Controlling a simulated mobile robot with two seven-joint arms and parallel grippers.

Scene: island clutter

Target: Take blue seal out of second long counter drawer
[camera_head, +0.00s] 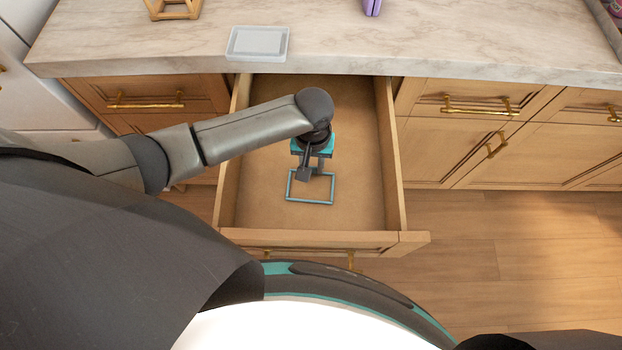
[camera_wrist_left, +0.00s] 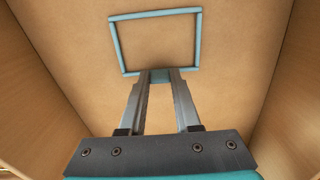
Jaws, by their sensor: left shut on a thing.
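The blue seal is a thin, light blue rectangular frame (camera_head: 310,202) inside the open wooden drawer (camera_head: 250,210). My left gripper (camera_head: 303,176) reaches down into the drawer and is shut on the seal's edge nearest the gripper. In the left wrist view, the fingertips (camera_wrist_left: 160,80) close on the middle of the seal's near side (camera_wrist_left: 133,73), and its other sides lie beyond them. Whether the seal touches the drawer floor cannot be told. My right gripper is not in view.
A marble counter (camera_head: 450,35) overhangs the drawer's back. On it are a clear, lidded container (camera_head: 257,43), a wooden geometric frame (camera_head: 174,8) and a purple item (camera_head: 372,7). Closed drawers with gold handles (camera_head: 480,106) flank the open one. The rest of the drawer appears empty.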

